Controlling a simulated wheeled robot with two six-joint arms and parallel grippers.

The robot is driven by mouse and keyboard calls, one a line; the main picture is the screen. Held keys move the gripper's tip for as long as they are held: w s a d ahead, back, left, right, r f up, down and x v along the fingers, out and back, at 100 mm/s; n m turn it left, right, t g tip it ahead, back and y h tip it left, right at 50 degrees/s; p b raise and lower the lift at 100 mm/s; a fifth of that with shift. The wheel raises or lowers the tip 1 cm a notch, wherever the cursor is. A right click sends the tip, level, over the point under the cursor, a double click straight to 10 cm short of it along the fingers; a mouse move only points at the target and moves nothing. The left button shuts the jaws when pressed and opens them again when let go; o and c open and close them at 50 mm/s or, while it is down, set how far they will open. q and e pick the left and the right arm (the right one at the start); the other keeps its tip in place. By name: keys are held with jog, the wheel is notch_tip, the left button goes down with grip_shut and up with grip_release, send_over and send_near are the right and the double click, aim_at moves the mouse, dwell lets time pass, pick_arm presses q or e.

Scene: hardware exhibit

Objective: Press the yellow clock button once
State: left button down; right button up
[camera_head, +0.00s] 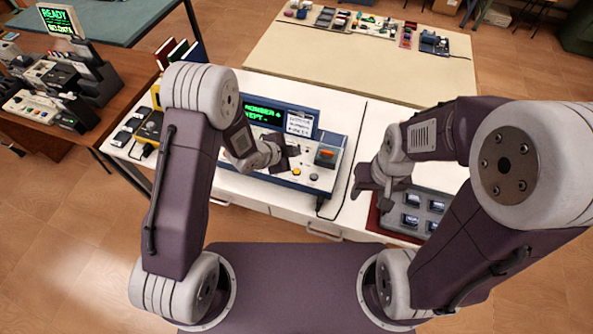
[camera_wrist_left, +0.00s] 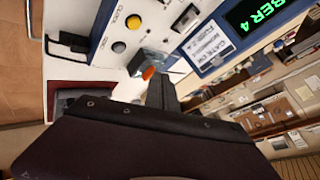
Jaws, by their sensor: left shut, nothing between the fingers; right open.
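The yellow clock button (camera_head: 297,171) is a small round button on the pale top panel of a blue-edged console (camera_head: 335,168). My left gripper (camera_head: 288,160) is shut and empty over the console, just behind the yellow button in the head view. In the left wrist view its dark fingers (camera_wrist_left: 160,90) are apart from the button in the picture, near an orange part (camera_wrist_left: 148,73). My right gripper (camera_head: 372,186) is open and empty to the right of the console.
The console's green-lettered display (camera_head: 262,113) stands behind the panel. A grey tray of dark-windowed items (camera_head: 412,211) lies below my right gripper. A black cable (camera_head: 323,207) runs off the console's right side. White tabletop shows between console and tray.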

aim_at(295, 173)
pick_arm(q)
jog(key=shift+f, duration=0.15)
notch_tip(295, 173, down, 8)
jog(key=b, duration=0.7)
jog(key=shift+f, duration=0.25)
dwell(1.4)
jog(key=shift+f+b, duration=0.4)
jog(key=shift+b, duration=0.05)
jog(key=shift+f+b, duration=0.5)
dwell(0.4)
jog(key=shift+r, duration=0.15)
jog(key=shift+r+p, duration=0.7)
jog(key=shift+r, duration=0.05)
